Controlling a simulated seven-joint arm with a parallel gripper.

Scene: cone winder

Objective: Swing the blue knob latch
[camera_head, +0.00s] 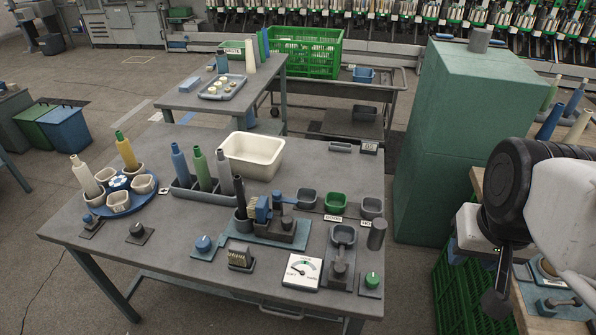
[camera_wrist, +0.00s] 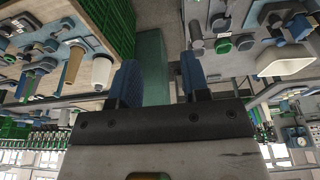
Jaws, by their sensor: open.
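A round blue knob (camera_head: 204,243) sits on a small blue base near the front middle of the grey table (camera_head: 165,262). Another blue knob with a short flat arm (camera_head: 277,196) shows on the blue and grey fixture (camera_head: 265,232). I cannot tell for sure which one is the latch. My gripper (camera_wrist: 161,80) is open and empty in the wrist view, with its two blue-padded fingers apart. My arm is at the right edge of the head view, right of the table and away from both knobs.
The table also holds a blue turntable (camera_head: 118,205) with cups, upright cones, a cream bin (camera_head: 253,156), a dial gauge (camera_head: 302,271) and a green knob (camera_head: 372,280). A tall green cabinet (camera_head: 440,140) stands to its right.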

